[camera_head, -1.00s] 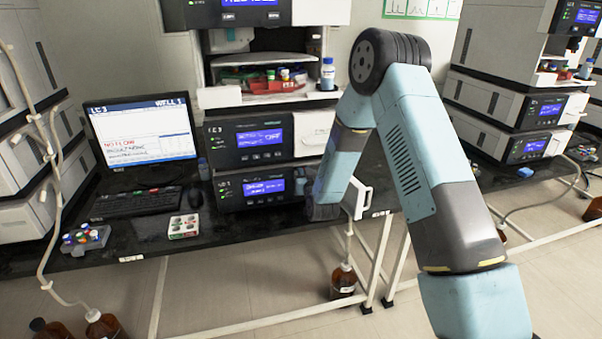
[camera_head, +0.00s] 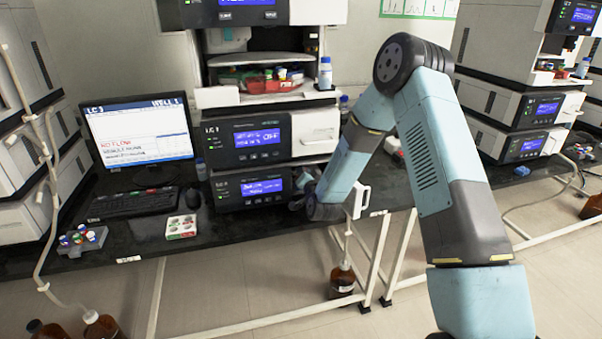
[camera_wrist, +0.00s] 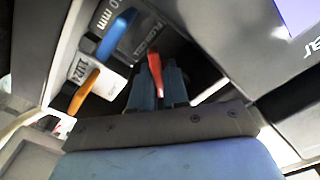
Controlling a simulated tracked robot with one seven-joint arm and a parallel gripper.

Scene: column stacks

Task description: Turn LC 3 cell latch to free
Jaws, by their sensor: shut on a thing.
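The LC 3 instrument stack (camera_head: 245,140) stands in the middle of the head view. My gripper (camera_wrist: 157,75) is at the right part of its lowest module (camera_head: 238,190), partly hidden by my arm in the head view. In the wrist view its two fingers are shut on a red lever (camera_wrist: 156,62), which looks like the cell latch. The red lever sticks out between the fingertips, and its base is in shadow. A blue lever (camera_wrist: 118,32) and an orange lever (camera_wrist: 84,92) lie to its left, apart from the fingers.
A white open door (camera_head: 361,200) stands just right of my wrist. A brown bottle (camera_head: 342,280) stands on the floor below.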

